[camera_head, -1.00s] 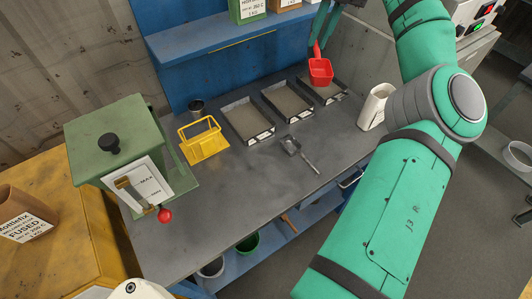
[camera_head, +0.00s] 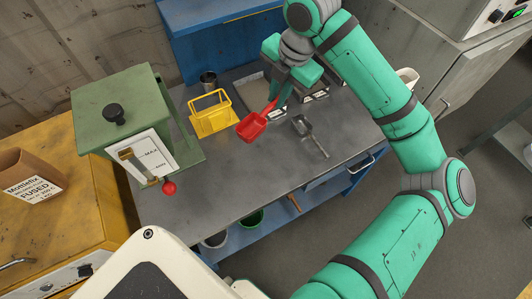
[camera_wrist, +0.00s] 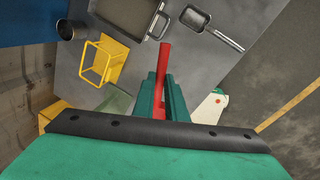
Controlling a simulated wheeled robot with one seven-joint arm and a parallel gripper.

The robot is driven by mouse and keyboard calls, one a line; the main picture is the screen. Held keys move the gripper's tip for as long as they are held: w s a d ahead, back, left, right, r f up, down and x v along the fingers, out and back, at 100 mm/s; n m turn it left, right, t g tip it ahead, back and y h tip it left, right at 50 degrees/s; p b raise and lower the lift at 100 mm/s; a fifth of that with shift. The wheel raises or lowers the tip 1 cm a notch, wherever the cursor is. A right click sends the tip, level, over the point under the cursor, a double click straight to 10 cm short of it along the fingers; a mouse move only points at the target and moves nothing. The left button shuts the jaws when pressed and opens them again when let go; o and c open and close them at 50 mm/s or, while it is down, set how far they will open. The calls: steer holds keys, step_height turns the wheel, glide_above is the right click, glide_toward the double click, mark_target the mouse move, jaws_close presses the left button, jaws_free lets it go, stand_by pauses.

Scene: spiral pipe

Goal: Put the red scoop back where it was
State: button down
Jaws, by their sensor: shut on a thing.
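The red scoop (camera_head: 252,126) is held in my gripper (camera_head: 277,98) above the workbench, its bowl pointing to the lower left in the head view. My gripper is shut on the scoop's handle. In the wrist view the red handle (camera_wrist: 162,85) stands between the green fingers (camera_wrist: 161,98); the bowl is hidden there. The yellow wire-handled holder (camera_head: 212,114) stands on the bench, left of the scoop; it also shows in the wrist view (camera_wrist: 97,65). I cannot tell from these frames where the scoop was at first.
A grey metal scoop (camera_head: 308,133) lies on the bench right of the red scoop. Shallow trays (camera_head: 257,96) stand behind, partly hidden by my arm. A dark cup (camera_head: 208,82) stands behind the yellow holder. A green machine (camera_head: 125,115) stands at left. The front bench top is clear.

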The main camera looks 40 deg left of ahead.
steer(key=s+d+f+m, duration=0.2)
steer(key=s, duration=0.6)
steer(key=s+d+f+m, duration=0.1)
steer(key=s+f+m, duration=0.1)
steer(key=s, duration=0.5)
steer(key=shift+t, duration=0.4)
steer(key=shift+w+a+f, duration=0.15)
steer(key=shift+w+f, duration=2.05)
steer(key=shift+w, duration=0.05)
steer(key=shift+w+a+f, duration=0.15)
steer(key=shift+w+f, duration=2.05)
steer(key=shift+w+a+f, duration=0.15)
steer(key=shift+w+f, duration=2.05)
steer(key=shift+w, duration=0.05)
steer(key=shift+f, duration=0.15)
steer(key=c, duration=1.8)
jaws_free()
steer(key=v, duration=1.2)
steer(key=shift+r, duration=0.2)
